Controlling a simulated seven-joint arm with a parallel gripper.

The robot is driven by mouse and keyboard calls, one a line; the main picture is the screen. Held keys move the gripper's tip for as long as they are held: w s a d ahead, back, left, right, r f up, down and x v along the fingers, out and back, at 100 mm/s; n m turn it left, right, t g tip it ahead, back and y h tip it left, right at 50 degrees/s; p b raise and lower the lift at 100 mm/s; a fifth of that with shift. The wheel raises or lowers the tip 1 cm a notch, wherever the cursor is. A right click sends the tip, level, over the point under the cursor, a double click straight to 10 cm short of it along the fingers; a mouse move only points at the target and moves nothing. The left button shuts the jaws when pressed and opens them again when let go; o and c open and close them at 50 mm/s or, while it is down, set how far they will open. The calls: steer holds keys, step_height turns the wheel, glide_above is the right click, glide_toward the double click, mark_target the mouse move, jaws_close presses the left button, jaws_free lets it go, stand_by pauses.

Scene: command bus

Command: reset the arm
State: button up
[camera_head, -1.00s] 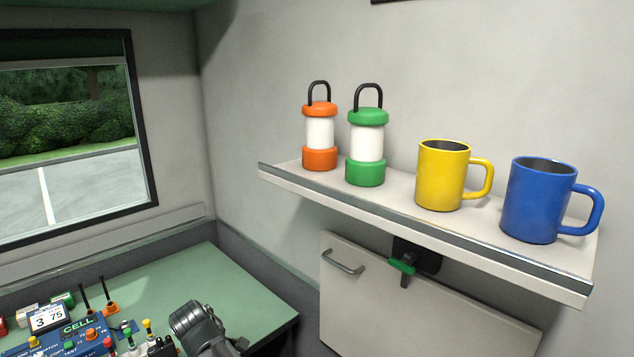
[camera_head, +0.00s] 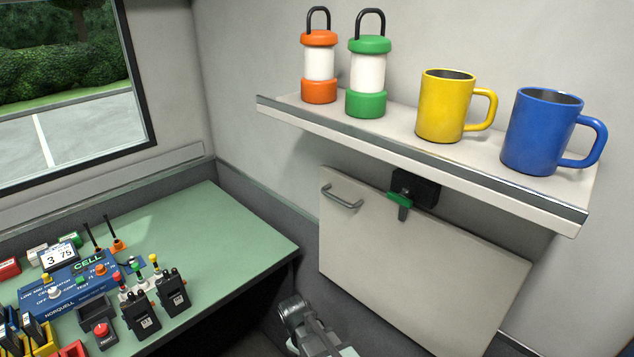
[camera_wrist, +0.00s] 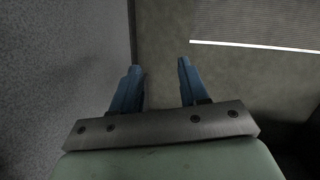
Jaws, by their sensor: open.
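My gripper (camera_wrist: 158,66) shows in the wrist view with its two blue fingers apart and nothing between them. Beyond the fingers is a plain grey-brown surface, with a grey speckled surface on the left and a bright strip at the upper right. In the head view a grey part of my arm (camera_head: 312,328) shows at the bottom edge, right of the green desk (camera_head: 230,235). My fingers cannot be made out there.
A wall shelf (camera_head: 400,160) holds an orange lantern (camera_head: 319,66), a green lantern (camera_head: 368,70), a yellow mug (camera_head: 445,105) and a blue mug (camera_head: 540,130). Below is a white panel (camera_head: 420,260) with a green latch (camera_head: 399,200). Radios (camera_head: 142,312) and a blue console (camera_head: 55,290) stand on the desk.

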steer(key=s+d+f+m+g, duration=0.3)
steer(key=s+d+f+m, duration=0.3)
steer(key=s+d+f, duration=0.65)
steer(key=s+d+f+m+g+y, duration=0.1)
steer(key=s+d+f+m, duration=0.1)
steer(key=s, duration=0.6)
steer(key=s+d+f+m+g+y, duration=0.1)
steer(key=s+d+f+m+g, duration=0.1)
steer(key=s, duration=0.6)
step_height(320, 180, down, 2)
steer(key=d+m, duration=0.1)
steer(key=d, duration=0.1)
steer(key=shift+d, duration=0.3)
stand_by(1.3)
